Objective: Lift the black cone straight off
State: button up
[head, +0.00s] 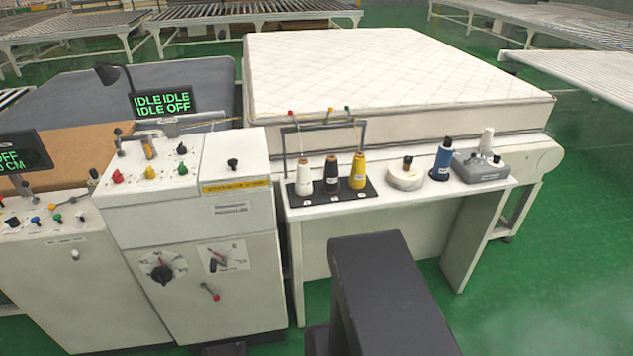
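The black cone (331,175) of thread stands upright in the middle of a dark rack (333,197) on the white table. A white cone (303,178) stands close on its left and a yellow cone (358,171) close on its right, on the same rack. A thin frame with small coloured knobs rises behind and above the cones. The lower front of the black cone is in clear view. My dark arm shows at the bottom centre, in front of the table and apart from the cones. My gripper is not in view.
Right of the rack on the table (340,208) are a white roll (405,179), a blue cone (442,158) and a grey box (480,168). A control cabinet (215,240) with knobs stands left. A mattress (390,65) lies behind. Green floor is free at the right.

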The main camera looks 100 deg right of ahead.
aim_at(330, 185)
jog(key=u, duration=0.1)
jog(key=k, duration=2.3)
jog(key=z, duration=1.05)
jog(key=i, duration=0.55)
jog(key=z, duration=0.15)
